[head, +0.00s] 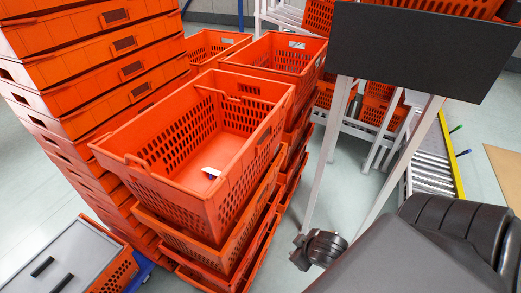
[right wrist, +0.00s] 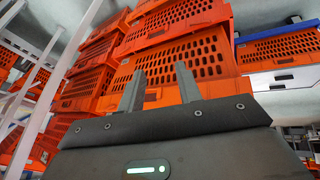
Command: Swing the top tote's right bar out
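The top tote (head: 207,195) is an open orange crate on the middle stack in the head view. A white label lies on its floor. A thin orange bar (head: 222,95) runs along inside its far end, and a small orange loop (head: 137,161) stands at its near-left rim. I cannot tell for sure which part is the right bar. My right gripper (head: 299,251) is low, to the right of the stack and apart from it. In the right wrist view its two grey fingers (right wrist: 160,90) are spread with nothing gripped, and orange tote walls stand beyond them. My left gripper is not in view.
Another tote stack (head: 290,58) stands behind. A white frame with a dark panel (head: 415,50) and a roller conveyor (head: 432,165) are at the right. Bare floor lies between stack and frame.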

